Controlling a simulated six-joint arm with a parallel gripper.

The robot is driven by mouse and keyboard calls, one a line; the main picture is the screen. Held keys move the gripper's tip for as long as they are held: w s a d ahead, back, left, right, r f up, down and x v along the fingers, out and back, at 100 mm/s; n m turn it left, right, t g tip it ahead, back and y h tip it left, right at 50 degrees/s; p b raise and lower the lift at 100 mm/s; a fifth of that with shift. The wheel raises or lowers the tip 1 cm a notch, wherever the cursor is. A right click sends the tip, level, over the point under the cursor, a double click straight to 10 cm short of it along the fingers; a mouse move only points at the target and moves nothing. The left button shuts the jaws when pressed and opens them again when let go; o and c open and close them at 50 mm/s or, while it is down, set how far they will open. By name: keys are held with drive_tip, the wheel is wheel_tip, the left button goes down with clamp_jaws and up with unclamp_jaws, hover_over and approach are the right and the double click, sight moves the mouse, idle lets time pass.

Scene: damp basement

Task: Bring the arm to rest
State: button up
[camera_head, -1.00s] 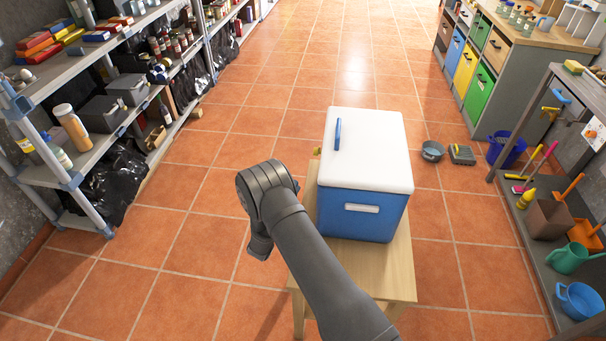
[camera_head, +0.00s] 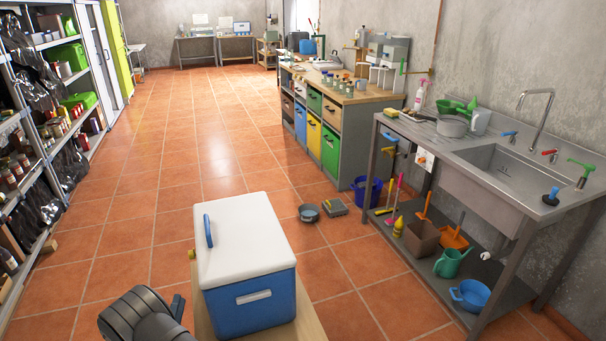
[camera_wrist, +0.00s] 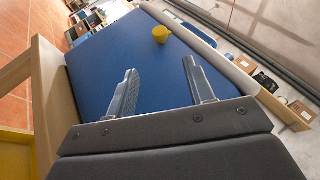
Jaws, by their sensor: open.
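My gripper (camera_wrist: 160,92) shows in the wrist view with its two fingers spread apart and nothing between them. It faces the blue side of a cooler (camera_wrist: 95,65); I cannot tell the exact gap. In the head view the cooler (camera_head: 250,305) has a shut white lid with a blue handle and stands on a small wooden table (camera_head: 305,328). A small yellow round thing (camera_wrist: 160,34) shows beyond the fingers in the wrist view.
Loaded shelves (camera_head: 45,150) line the left wall. A steel sink bench (camera_head: 490,170) and a cabinet with coloured drawers (camera_head: 345,125) stand on the right. A grey bowl (camera_head: 309,212) lies on the floor behind the cooler. The tiled floor is clear along the middle.

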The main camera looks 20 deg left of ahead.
drive_tip(key=x, duration=1.4)
drive_tip(key=shift+w, duration=0.1)
